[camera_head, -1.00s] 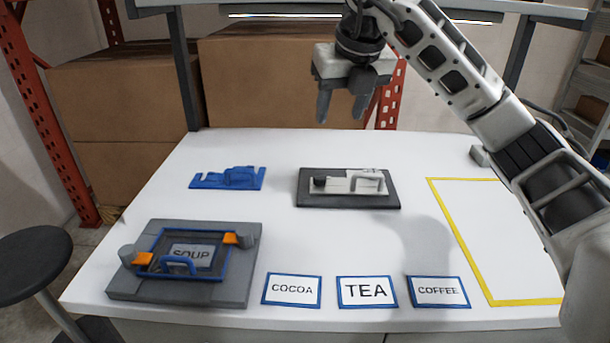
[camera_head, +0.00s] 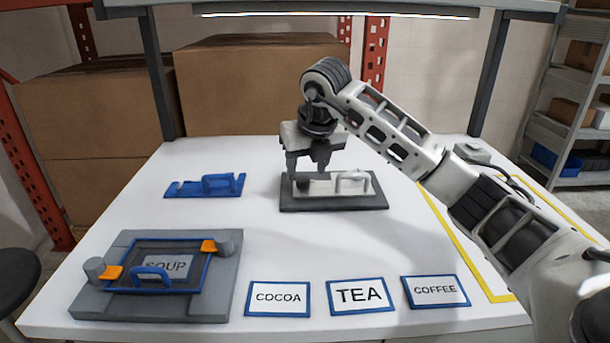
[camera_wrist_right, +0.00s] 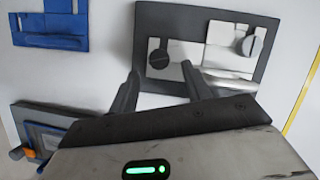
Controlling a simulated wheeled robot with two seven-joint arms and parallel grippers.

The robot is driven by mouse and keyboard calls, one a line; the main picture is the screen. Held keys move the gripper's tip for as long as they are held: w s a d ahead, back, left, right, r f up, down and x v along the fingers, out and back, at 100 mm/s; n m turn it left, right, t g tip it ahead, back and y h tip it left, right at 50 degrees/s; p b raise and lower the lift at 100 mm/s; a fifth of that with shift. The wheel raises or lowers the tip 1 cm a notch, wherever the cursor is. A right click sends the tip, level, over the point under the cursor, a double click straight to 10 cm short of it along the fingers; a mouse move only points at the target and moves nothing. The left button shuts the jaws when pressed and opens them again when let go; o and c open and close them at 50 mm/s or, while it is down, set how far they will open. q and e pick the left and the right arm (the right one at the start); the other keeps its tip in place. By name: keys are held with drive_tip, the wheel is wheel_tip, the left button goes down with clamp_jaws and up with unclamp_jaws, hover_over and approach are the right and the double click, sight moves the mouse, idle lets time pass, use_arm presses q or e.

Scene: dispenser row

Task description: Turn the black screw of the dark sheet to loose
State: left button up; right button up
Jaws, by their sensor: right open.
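The dark sheet (camera_head: 350,205) lies on the white table and bears a pale metal plate (camera_head: 325,188). The black screw (camera_head: 303,185) is a short round knob at the plate's left end; in the right wrist view the black screw (camera_wrist_right: 158,58) shows its round top. A pale handle (camera_head: 354,180) stands at the plate's right end. My right gripper (camera_head: 306,172) points down at the black screw, its fingers apart with nothing between them. In the wrist view its fingertips (camera_wrist_right: 160,82) are to either side of and just short of the screw; contact cannot be told. My left gripper is out of view.
A blue bracket (camera_head: 205,187) lies left of the sheet. A grey block (camera_head: 210,300) with a blue-framed SOUP panel stands at front left. COCOA (camera_head: 278,298), TEA (camera_head: 360,295) and COFFEE (camera_head: 435,291) cards lie along the front. A yellow outline (camera_head: 450,238) marks the right.

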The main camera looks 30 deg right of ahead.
sight(304, 180)
drive_tip(key=shift+x, duration=1.55)
drive_tip(key=c, duration=1)
